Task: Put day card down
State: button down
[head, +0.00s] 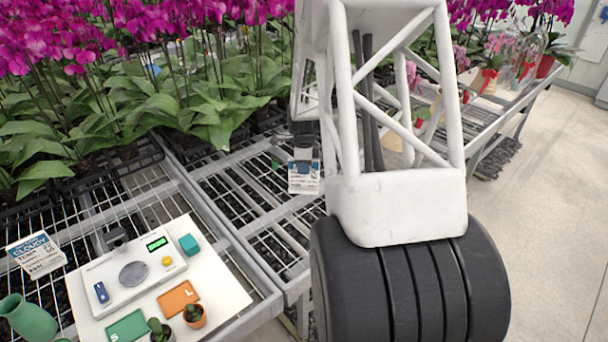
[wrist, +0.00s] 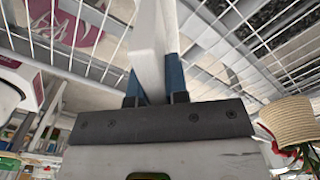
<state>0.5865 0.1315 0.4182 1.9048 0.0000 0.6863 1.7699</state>
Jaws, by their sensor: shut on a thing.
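My gripper (head: 303,158) is over the wire bench in the head view, pointing down. It is shut on a small white card with blue print (head: 304,183), which I take as the day card. The card hangs upright below the fingers, and its print is too small to read. In the wrist view the blue fingers of my gripper (wrist: 154,82) pinch a pale card, seen nearly edge-on (wrist: 150,40). I cannot tell how far the card is above the mesh. Another card, marked CLOUDY (head: 36,256), stands tilted at the left.
A white board (head: 226,290) holds a scale-like device (head: 150,280), a green card (head: 127,326), an orange card (head: 178,298), a teal block (head: 189,244) and small potted cacti (head: 194,314). A green vase (head: 28,319) is at lower left. Orchids (head: 170,95) fill the back.

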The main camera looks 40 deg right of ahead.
aim_at(304, 187)
jog(key=shift+f, duration=1.65)
jog(key=shift+f, duration=0.1)
jog(key=c, duration=1.1)
grip_release()
notch_tip(304, 187, up, 12)
jog(key=shift+r, duration=0.1)
jog(key=shift+a+r, duration=0.1)
